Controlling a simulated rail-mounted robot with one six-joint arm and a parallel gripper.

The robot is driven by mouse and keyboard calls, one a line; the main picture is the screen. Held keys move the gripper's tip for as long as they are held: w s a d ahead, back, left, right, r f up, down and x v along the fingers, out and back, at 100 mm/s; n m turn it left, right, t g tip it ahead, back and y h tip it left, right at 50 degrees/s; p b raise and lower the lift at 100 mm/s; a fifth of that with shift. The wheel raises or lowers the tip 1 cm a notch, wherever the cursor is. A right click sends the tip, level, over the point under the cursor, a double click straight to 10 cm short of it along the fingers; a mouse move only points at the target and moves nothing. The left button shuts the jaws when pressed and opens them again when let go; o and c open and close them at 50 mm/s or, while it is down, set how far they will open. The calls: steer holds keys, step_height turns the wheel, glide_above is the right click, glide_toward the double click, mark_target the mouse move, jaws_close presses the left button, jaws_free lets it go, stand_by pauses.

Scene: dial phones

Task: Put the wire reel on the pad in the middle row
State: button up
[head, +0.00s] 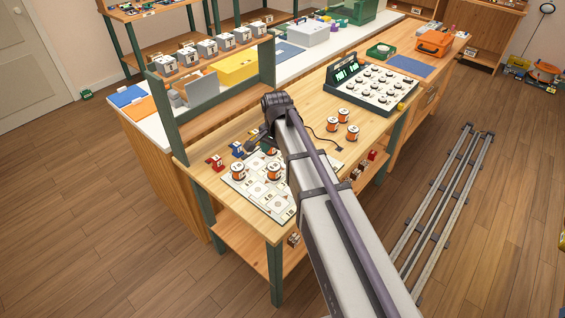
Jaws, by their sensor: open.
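Several orange-and-white wire reels stand on the wooden workbench. Three reels (344,116) are grouped right of my arm. Other reels (238,171) stand on a white sheet of pads (283,213) at the near left end of the bench, one of them (273,171) right beside my arm. The pads carry printed marks too small to read. Bare pads show toward the sheet's near edge. My gripper (255,142) is low over the bench beyond the sheet, open and partly hidden by my arm. I cannot tell how close it is to a reel.
A red block (215,162) and a blue block (237,149) stand behind the sheet. A green frame (226,105) rises at the bench's back edge. A dial console (371,88) stands at the far right, with a dark cable on the bench between it and my arm.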

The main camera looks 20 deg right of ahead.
steer(key=s+n, duration=1)
steer(key=s, duration=0.8)
steer(key=shift+s, duration=0.3)
